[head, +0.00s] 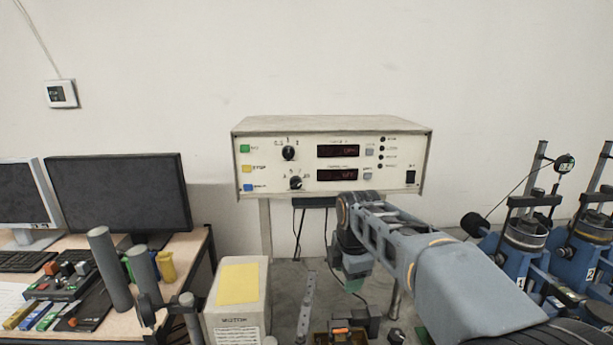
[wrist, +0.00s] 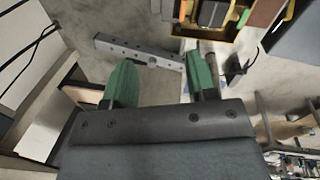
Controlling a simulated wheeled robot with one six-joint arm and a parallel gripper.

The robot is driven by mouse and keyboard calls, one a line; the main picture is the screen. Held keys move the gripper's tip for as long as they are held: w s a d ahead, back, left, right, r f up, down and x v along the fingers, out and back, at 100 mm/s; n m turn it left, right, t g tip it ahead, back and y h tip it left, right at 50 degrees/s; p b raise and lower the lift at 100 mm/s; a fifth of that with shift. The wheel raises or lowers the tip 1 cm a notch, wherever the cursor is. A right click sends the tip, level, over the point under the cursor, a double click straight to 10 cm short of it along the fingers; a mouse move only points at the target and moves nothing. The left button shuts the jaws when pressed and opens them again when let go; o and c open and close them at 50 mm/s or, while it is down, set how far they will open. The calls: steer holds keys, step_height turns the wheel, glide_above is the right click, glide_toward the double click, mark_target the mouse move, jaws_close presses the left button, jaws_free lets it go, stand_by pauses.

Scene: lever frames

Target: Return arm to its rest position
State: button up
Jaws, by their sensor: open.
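My arm (head: 455,283) reaches in from the lower right of the head view, with its wrist bent downward in front of the control box. My gripper (wrist: 160,82) shows in the wrist view with two green fingers spread apart and nothing between them. Beyond the fingers lies a grey metal bar with holes (wrist: 138,54), apart from them as far as I can tell.
A cream control box (head: 333,160) with knobs and red displays stands behind my wrist. A desk with monitors (head: 120,192) is farther left. Blue machines (head: 520,255) stand close on the right.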

steer(key=s+d+f+m+t, duration=0.1)
steer(key=s+d+f+m, duration=0.1)
steer(key=s+m, duration=0.6)
steer(key=s+d+f+m+t, duration=0.1)
steer(key=s+d+f+m, duration=0.2)
steer(key=s+m, duration=0.6)
steer(key=d+m, duration=0.2)
steer(key=m, duration=0.2)
steer(key=shift+d+t, duration=0.25)
steer(key=shift+t, duration=0.15)
